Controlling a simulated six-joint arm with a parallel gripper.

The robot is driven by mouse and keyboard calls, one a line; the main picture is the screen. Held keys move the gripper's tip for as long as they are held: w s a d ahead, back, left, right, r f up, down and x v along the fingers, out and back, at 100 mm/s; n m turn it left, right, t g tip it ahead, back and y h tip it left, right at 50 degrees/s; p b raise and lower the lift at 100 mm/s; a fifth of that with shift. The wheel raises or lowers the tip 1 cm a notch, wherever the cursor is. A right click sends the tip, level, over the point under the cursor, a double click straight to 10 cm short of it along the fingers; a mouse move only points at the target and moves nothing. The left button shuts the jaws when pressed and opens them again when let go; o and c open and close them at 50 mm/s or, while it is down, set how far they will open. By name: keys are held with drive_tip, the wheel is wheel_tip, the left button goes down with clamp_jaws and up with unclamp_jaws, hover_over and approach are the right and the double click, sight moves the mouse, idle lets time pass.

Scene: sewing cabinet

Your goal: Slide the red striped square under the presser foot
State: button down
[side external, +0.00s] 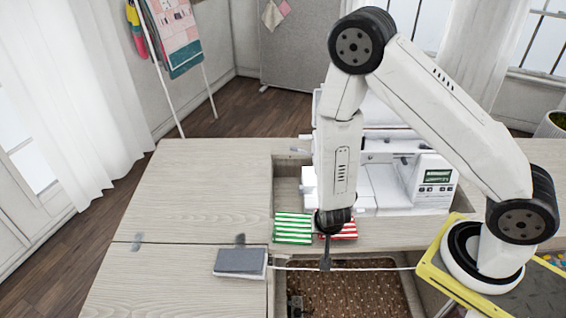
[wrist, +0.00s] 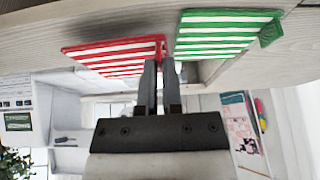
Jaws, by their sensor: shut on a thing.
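The red striped square (side external: 349,231) lies in front of the white sewing machine (side external: 385,185), partly hidden by my arm. In the wrist view the red striped square (wrist: 105,55) spreads left of my fingers. My gripper (side external: 325,262) points down at its near edge; in the wrist view my gripper (wrist: 159,62) is shut on its right corner. The green striped square (side external: 293,228) lies just left of it, and the green striped square shows at upper right in the wrist view (wrist: 225,33). The presser foot cannot be made out.
A grey-topped block (side external: 240,262) sits on the cabinet top (side external: 200,195) at left, with a pale cord (side external: 375,269) running right. An open brown-lined recess (side external: 350,292) is at the front. A yellow-edged tray (side external: 432,278) is by my base. The left cabinet top is mostly clear.

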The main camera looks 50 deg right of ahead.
drive_tip(key=shift+r, duration=1.35)
drive_tip(key=w+d, duration=0.1)
drive_tip(key=w, duration=0.1)
drive_tip(key=w+d, duration=0.4)
drive_tip(key=w, duration=0.1)
drive_tip(key=shift+d+f, duration=0.15)
drive_tip(key=shift+f, duration=0.15)
drive_tip(key=shift+w+d+f, duration=0.15)
drive_tip(key=shift+f, duration=0.1)
drive_tip(key=shift+w+d+f, duration=0.4)
drive_tip(key=shift+f, duration=0.2)
drive_tip(key=shift+w+d+f, duration=0.35)
drive_tip(key=shift+w+f, duration=0.05)
drive_tip(key=shift+f, duration=0.15)
drive_tip(key=shift+w+d+f, duration=0.25)
drive_tip(key=shift+f, duration=0.05)
drive_tip(key=shift+f, duration=0.3)
idle(0.3)
